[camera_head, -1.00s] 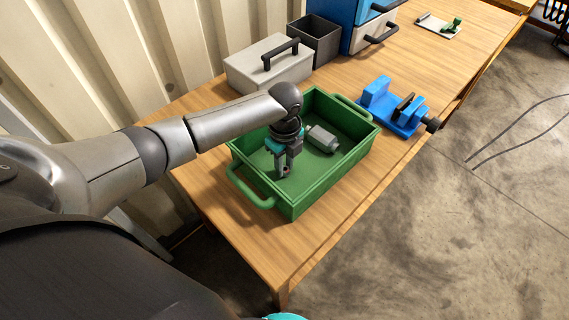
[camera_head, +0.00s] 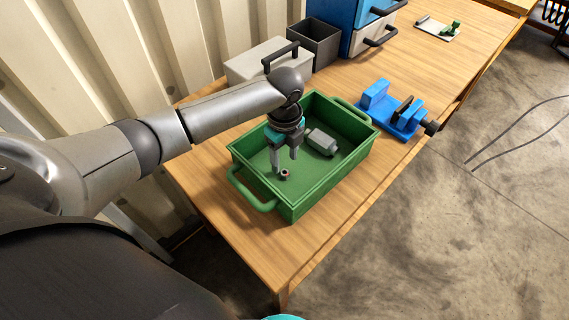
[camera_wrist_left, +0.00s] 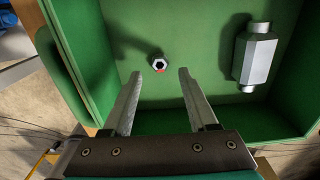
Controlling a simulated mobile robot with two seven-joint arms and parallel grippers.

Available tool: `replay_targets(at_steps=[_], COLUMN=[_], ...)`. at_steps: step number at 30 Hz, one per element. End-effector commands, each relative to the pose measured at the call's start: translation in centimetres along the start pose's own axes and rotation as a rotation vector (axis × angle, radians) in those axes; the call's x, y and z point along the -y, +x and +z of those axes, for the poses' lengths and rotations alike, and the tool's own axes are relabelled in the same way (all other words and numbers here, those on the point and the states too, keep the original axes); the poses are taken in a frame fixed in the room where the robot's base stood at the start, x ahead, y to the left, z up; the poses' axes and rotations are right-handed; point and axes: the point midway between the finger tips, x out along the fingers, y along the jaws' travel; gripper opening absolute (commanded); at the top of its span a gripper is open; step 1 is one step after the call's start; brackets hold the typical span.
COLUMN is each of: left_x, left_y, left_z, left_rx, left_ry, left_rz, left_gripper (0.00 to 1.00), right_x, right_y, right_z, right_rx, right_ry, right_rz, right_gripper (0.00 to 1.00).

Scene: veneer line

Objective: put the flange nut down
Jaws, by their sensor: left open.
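The flange nut (camera_head: 284,173) is a small dark ring lying on the floor of the green crate (camera_head: 298,205), near its left end. In the left wrist view the nut (camera_wrist_left: 158,64) is a silver hex ring with a dark hole and a reddish spot at its edge. My left gripper (camera_head: 284,164) is inside the crate above the nut, open and empty. In the left wrist view its two fingers (camera_wrist_left: 154,86) stand wide apart, with the nut lying beyond their tips, between their lines.
A grey metal part (camera_head: 322,142) with short end stubs lies in the crate to the right of the gripper. A grey toolbox (camera_head: 245,68) and dark bin (camera_head: 316,40) stand behind. A blue vise (camera_head: 398,110) stands to the right. The table front is bare.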

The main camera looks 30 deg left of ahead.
Motion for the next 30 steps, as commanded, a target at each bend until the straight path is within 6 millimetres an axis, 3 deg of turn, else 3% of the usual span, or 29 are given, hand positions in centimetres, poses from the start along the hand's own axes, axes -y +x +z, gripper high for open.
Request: replay_targets(at_steps=[1, 6, 12, 30], left_x=[0.1, 0.1, 0.0, 0.0], left_y=[-1.4, -4.9, -7.2, -7.7], left_z=[0.1, 0.0, 0.0, 0.0], left_rx=[0.002, 0.001, 0.001, 0.000], left_ry=[0.002, 0.001, -0.001, 0.000], left_rz=[-0.004, -0.003, 0.000, 0.001], left_gripper=[0.59, 0.59, 0.59, 0.59], right_x=[0.0, 0.0, 0.0, 0.0], right_y=[-0.4, -0.9, -1.1, -1.1], right_z=[0.0, -0.1, -0.1, 0.0], right_rx=[0.000, 0.000, 0.001, 0.001], right_ry=[0.000, 0.000, -0.001, -0.002], right_rz=[0.000, 0.000, 0.000, -0.001], right_gripper=[0.50, 0.50, 0.50, 0.50])
